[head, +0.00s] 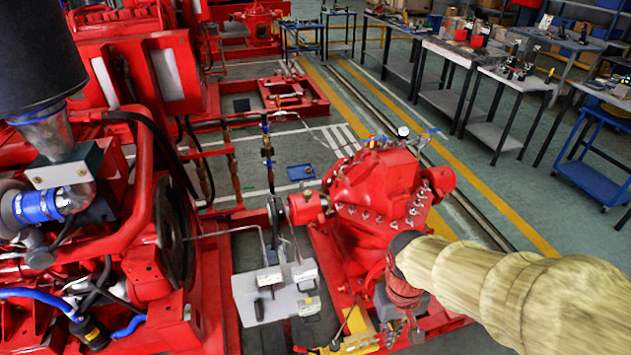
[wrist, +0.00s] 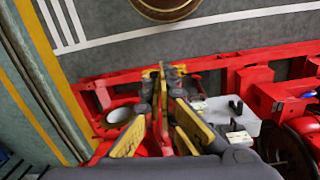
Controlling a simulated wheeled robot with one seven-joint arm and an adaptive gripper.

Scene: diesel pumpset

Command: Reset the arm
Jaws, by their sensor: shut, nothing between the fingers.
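My arm, in a beige sleeve (head: 500,285), reaches in from the lower right of the head view, in front of the red pump (head: 385,200). My gripper (wrist: 166,75) shows in the middle of the wrist view, with dark fingers and yellow pads. Its fingers are together and hold nothing. It is over the red base frame (wrist: 205,64); I cannot tell the exact height. In the head view I cannot make out the fingers clearly.
The red diesel engine (head: 130,200) fills the left. A grey plate with small boxes (head: 245,300) lies between engine and pump. A blue tray (head: 300,172) is on the floor behind. Workbenches (head: 455,50) and a blue cart (head: 590,185) stand at right, beyond clear floor with yellow lines.

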